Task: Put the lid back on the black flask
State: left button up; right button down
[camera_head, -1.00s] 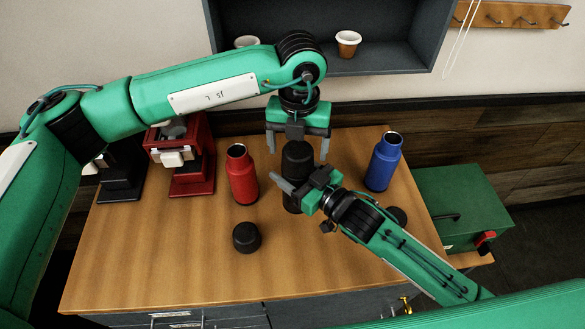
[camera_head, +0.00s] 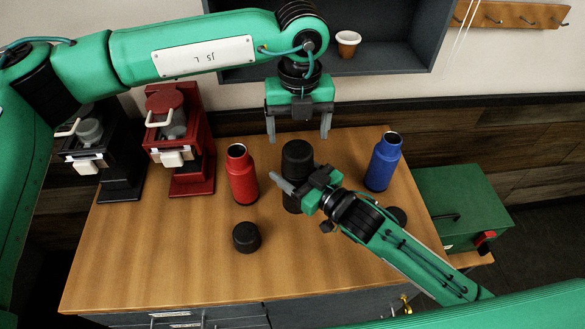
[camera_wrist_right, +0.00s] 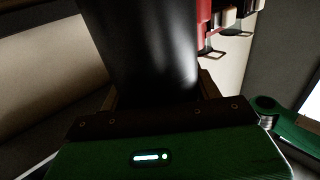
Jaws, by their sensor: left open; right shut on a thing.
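The black flask (camera_head: 293,204) stands upright on the wooden table, with a black lid (camera_head: 297,156) on its top. Whether the lid is fully seated cannot be told. My right gripper (camera_head: 293,190) is shut on the flask's body from the front; the dark flask also fills the middle of the right wrist view (camera_wrist_right: 140,50). My left gripper (camera_head: 299,137) is open and empty, pointing down above the lid and apart from it. Part of the flask is hidden behind the right gripper.
A red flask (camera_head: 242,175) and a blue flask (camera_head: 383,163) stand open on either side. Loose black lids lie at the front (camera_head: 246,237) and at the right (camera_head: 397,215). Red (camera_head: 180,140) and black (camera_head: 115,160) brewers stand at the left. A green box (camera_head: 462,205) is right of the table.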

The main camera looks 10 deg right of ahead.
aim_at(298, 149)
pick_arm(q)
jog(key=shift+f, duration=4.05)
jog(key=c, duration=1)
jog(key=shift+m, duration=1.7)
jog(key=o, duration=1.1)
jog(key=shift+r, duration=0.1)
